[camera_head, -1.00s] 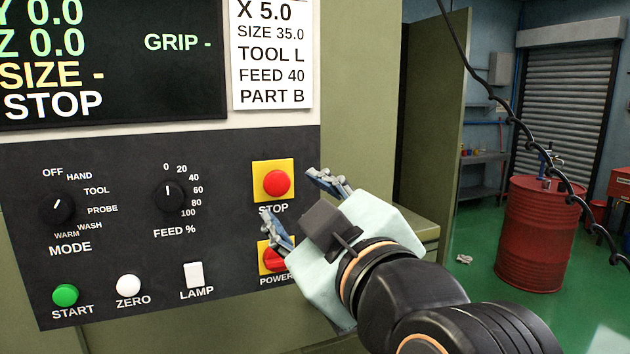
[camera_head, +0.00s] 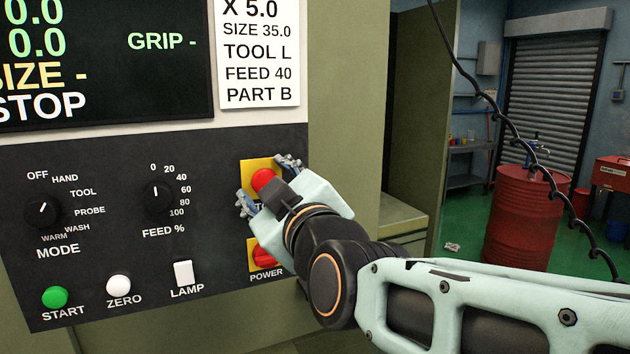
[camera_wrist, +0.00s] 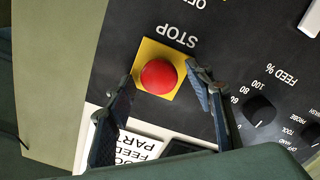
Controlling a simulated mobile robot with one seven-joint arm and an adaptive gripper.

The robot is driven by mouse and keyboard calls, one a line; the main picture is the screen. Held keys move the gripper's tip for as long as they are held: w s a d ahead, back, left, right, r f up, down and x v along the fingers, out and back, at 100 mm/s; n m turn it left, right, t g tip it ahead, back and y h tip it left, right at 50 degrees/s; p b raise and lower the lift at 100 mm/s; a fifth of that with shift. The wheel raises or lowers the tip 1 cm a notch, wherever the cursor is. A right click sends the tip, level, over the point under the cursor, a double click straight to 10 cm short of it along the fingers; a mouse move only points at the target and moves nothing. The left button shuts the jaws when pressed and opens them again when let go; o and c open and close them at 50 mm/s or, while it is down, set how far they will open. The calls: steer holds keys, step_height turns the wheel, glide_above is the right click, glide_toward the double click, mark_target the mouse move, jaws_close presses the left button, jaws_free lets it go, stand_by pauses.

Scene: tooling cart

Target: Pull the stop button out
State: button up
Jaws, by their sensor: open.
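The red round stop button (camera_head: 263,179) sits on a yellow square plate on the dark control panel (camera_head: 105,200). My gripper (camera_head: 265,180) is in front of it, its fingers apart on either side of the button, and it partly covers the plate and the STOP label. In the wrist view the stop button (camera_wrist: 158,76) shows whole between the two open fingertips (camera_wrist: 159,80), with the STOP label upside down above it. The fingers are not closed on it; whether a fingertip touches the panel I cannot tell.
The red power switch (camera_head: 265,254) is just below my gripper. The feed knob (camera_head: 157,196), mode knob (camera_head: 43,212), green start button (camera_head: 55,298), white zero button (camera_head: 119,285) and lamp switch (camera_head: 183,272) are to the left. A black coiled cable (camera_head: 510,125) hangs at right.

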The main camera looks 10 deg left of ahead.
steer(key=c, duration=1.3)
steer(key=shift+s+d+b, duration=0.2)
steer(key=shift+s+b, duration=0.2)
steer(key=shift+b, duration=0.4)
steer(key=o, duration=1.3)
steer(key=shift+s+d, duration=0.1)
